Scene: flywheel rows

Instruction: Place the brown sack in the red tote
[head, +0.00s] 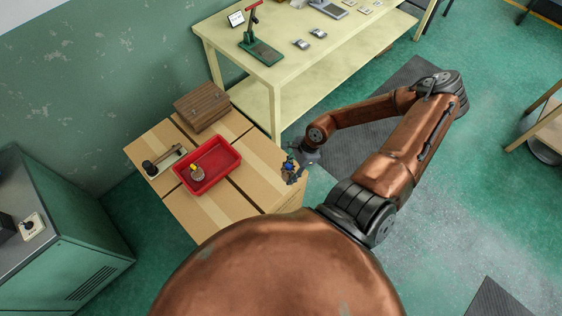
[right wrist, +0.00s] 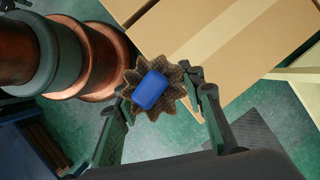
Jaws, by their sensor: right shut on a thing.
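The brown sack (right wrist: 174,76), with a ruffled edge and a blue block-like top, is between the fingers of my right gripper (right wrist: 158,93) in the right wrist view. In the head view the right gripper (head: 293,164) holds the sack (head: 287,177) beside the right edge of the cardboard boxes. The red tote (head: 222,163) lies on top of the boxes, to the left of the gripper and apart from it. A small brown item with a yellow top (head: 196,173) sits inside the tote. My left gripper is not in view.
The cardboard boxes (head: 252,189) also bear a brown wooden box (head: 202,104) and a dark-handled tool (head: 163,161). A pale yellow workbench (head: 285,75) stands behind them to the right. A green cabinet (head: 75,240) is at the left.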

